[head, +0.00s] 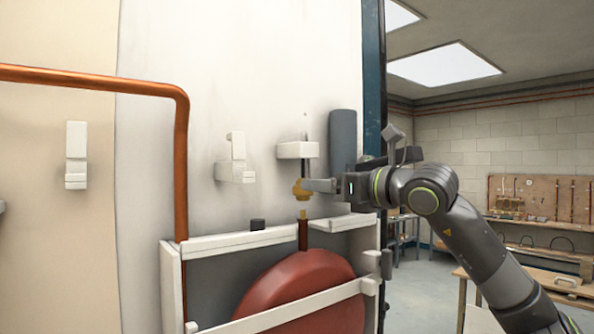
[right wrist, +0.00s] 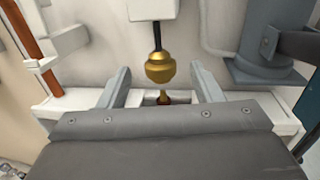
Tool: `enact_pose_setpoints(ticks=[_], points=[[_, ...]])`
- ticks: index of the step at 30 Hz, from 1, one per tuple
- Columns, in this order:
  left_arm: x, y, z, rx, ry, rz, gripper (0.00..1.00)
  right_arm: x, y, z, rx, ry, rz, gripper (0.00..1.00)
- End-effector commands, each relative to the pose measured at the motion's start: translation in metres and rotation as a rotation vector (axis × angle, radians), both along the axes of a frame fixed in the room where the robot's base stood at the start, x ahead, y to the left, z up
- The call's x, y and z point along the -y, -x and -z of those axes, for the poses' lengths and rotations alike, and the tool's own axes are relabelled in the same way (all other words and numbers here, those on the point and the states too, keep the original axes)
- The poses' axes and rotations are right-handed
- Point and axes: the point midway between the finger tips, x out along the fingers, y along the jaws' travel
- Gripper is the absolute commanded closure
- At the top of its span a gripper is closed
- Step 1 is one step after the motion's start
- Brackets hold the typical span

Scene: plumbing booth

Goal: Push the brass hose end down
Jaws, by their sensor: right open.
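The brass hose end (head: 301,189) hangs on a dark hose below a white bracket (head: 297,150) on the wall. It also shows in the right wrist view (right wrist: 159,68). A brass-tipped pipe stub (head: 303,229) stands upright just below it, on top of a red round tank (head: 300,285). A small gap shows between the hose end and the stub. My right gripper (head: 308,186) is at the height of the hose end. In the right wrist view its two fingers (right wrist: 159,72) are apart, one on each side of the hose end. Contact with it is not visible. My left gripper is out of view.
White ledges (head: 228,243) border the tank on both sides of the stub. A copper pipe (head: 181,165) runs down at the left. A grey cylinder (head: 342,138) stands at the right of the bracket. More white brackets (head: 76,155) are on the wall.

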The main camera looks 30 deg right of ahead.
Motion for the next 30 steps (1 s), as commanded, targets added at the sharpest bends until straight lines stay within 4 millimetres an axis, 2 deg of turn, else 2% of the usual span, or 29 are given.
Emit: enact_pose_setpoints(ticks=[1,3,15,21,30], points=[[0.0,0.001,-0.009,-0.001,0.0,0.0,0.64,-0.002,-0.007,-0.004,-0.001,-0.004,-0.004,0.41],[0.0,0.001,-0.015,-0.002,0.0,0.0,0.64,-0.005,-0.016,-0.004,-0.001,-0.003,-0.005,0.41],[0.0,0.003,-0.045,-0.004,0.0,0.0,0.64,-0.016,-0.064,-0.003,-0.001,-0.003,-0.003,0.41],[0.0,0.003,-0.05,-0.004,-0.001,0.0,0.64,-0.018,-0.075,-0.001,0.0,-0.001,-0.001,0.41],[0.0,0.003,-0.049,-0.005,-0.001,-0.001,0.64,-0.019,-0.077,0.0,0.0,0.001,0.0,0.41]])
